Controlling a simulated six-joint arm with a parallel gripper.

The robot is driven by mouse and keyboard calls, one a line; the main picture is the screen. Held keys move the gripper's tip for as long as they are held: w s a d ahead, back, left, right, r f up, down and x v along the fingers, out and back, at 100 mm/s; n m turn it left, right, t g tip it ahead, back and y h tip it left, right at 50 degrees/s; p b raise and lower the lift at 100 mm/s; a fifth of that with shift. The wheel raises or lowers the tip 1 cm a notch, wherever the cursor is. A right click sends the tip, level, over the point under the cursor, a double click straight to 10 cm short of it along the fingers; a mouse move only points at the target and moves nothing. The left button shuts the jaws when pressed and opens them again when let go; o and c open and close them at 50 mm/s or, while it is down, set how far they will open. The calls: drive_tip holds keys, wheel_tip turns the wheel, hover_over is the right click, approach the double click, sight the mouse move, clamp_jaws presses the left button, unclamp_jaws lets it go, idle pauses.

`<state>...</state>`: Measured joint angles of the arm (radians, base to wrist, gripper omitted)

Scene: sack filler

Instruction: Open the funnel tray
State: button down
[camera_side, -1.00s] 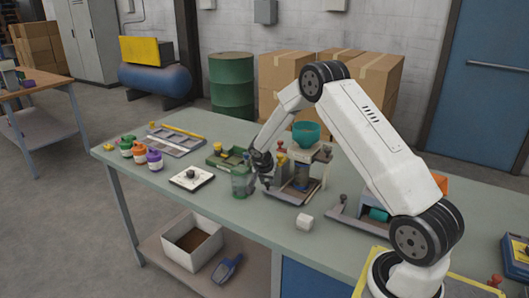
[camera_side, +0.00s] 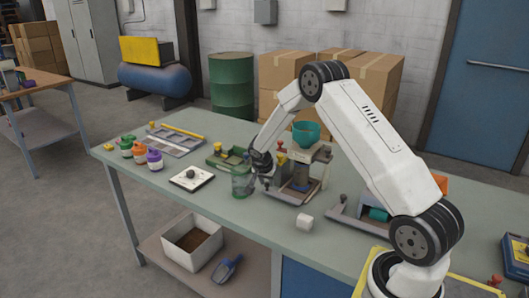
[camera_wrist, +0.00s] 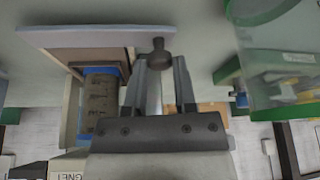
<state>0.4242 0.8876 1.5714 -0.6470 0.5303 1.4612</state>
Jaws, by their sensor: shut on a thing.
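The sack filler with its teal funnel (camera_side: 306,134) stands on the green bench in the side view. My gripper (camera_side: 265,183) is low at its left side, beside the clear green-rimmed container (camera_side: 241,182). In the wrist view a flat pale plate (camera_wrist: 85,37), which looks like the funnel tray, runs to a dark round knob (camera_wrist: 158,55). My gripper (camera_wrist: 158,72) is shut on the knob, with its fingers on either side of it. The fingers partly hide the knob's stem. How far the tray stands out cannot be told.
The clear container (camera_wrist: 280,75) is close to the right of my fingers in the wrist view. A white square plate with a dark knob (camera_side: 191,178) and several small jars (camera_side: 139,152) are further left.

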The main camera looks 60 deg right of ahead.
drive_tip(key=a, duration=1.1)
drive_tip(key=shift+c, duration=2)
unclamp_jaws()
drive_tip(key=shift+r, duration=0.1)
drive_tip(key=v, duration=0.7)
drive_tip(key=shift+a+r, duration=0.2)
drive_tip(key=shift+r, duration=0.05)
